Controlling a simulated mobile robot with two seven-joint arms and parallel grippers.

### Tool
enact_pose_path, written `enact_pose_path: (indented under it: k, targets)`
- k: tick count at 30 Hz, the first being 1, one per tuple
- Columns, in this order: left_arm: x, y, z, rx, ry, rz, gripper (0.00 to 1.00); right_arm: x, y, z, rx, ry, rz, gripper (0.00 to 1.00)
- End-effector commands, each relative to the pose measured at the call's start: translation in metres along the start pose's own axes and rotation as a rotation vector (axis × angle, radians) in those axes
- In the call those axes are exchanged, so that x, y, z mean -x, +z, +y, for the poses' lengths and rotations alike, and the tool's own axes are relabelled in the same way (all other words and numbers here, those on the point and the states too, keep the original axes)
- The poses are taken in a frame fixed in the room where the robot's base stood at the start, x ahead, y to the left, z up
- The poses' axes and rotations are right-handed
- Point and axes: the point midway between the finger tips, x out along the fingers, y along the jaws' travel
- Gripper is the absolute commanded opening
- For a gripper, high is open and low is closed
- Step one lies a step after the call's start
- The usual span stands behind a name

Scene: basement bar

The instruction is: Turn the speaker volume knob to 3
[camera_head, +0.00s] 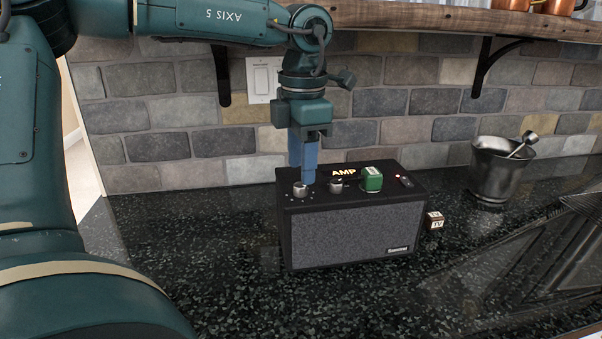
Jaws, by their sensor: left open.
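The speaker (352,232) is a black box with a grey front grille and a lit "AMP" sign on its top. A silver knob (300,190) stands at the left of its top, and a second silver knob (336,186) stands to the right of that. I cannot read which is the volume knob or where either points. My left gripper (306,179) points straight down with blue fingers open, its tips at or just above the left knob, partly in front of or behind it. I cannot tell whether they touch it. My right gripper is not in view.
A green cube (372,180) sits on the speaker top, with a small switch (405,180) to its right. A cube marked IV (435,220) is beside the speaker's right side. A metal bucket (498,172) stands farther right. A wooden shelf (440,20) hangs above the dark counter (450,290).

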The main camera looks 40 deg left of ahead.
Motion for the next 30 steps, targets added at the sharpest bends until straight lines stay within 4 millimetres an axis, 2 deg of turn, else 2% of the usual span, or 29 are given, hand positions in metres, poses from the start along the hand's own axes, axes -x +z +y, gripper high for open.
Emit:
enact_pose_path:
  k: [1, 6, 12, 18, 30]
  targets:
    - [0.014, 0.001, 0.001, 0.002, 0.004, -0.004, 0.44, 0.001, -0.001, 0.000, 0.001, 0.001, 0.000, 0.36]
    - [0.053, 0.001, 0.000, 0.001, 0.004, -0.004, 0.44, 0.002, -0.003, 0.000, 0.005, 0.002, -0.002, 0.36]
    - [0.086, 0.000, 0.000, 0.001, 0.002, -0.001, 0.44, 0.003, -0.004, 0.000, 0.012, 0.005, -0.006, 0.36]
    - [0.098, 0.000, 0.000, 0.000, 0.000, 0.000, 0.44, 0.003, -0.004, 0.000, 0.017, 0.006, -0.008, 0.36]
    - [0.098, 0.000, 0.000, 0.000, 0.000, 0.000, 0.44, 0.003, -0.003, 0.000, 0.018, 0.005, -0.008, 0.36]
